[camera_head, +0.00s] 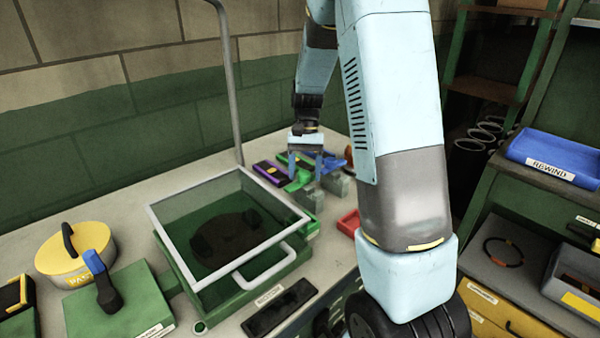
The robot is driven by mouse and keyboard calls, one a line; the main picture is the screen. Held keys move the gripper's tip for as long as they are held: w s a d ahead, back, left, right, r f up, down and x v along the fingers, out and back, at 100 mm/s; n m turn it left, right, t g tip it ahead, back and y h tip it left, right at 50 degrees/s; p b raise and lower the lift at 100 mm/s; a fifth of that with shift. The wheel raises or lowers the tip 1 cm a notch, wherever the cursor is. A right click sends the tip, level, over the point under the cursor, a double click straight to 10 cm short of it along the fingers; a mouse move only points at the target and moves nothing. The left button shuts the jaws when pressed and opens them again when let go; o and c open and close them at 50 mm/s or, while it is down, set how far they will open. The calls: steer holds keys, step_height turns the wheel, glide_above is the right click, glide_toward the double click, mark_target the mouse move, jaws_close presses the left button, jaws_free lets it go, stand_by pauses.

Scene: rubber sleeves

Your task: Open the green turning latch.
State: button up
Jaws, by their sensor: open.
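My gripper (305,172) is open, with its two blue fingers pointing down over the back of the bench. A bright green piece (297,182) lies just below and beside the fingers, among small tools. I cannot tell whether the gripper touches it. A small round green knob (199,327) sits at the front left corner of a green box with a pale-framed clear lid (170,240). I cannot tell for certain which of these green parts is the turning latch. The gripper is well behind and right of the knob.
A purple-edged dark tool (270,172), grey blocks (338,184) and a red tray (349,223) lie near the gripper. A grey post (231,80) rises behind the lidded box.

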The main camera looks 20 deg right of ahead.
steer(key=shift+w+r, duration=0.15)
steer(key=shift+r, duration=0.05)
steer(key=v, duration=1.3)
steer(key=shift+r, duration=0.15)
steer(key=s+a+r+n+t, duration=0.1)
steer(key=s+r+t, duration=0.1)
steer(key=s+r, duration=0.35)
steer(key=s+a+r+n+t, duration=0.1)
steer(key=s+r+t, duration=0.15)
steer(key=s, duration=0.55)
steer(key=s+a+n+t+h, duration=0.1)
steer(key=s+t, duration=0.4)
steer(key=s, duration=0.9)
steer(key=shift+s+a+f+n+h, duration=0.2)
steer(key=shift+s+a+n+h, duration=0.15)
steer(key=shift+n, duration=0.55)
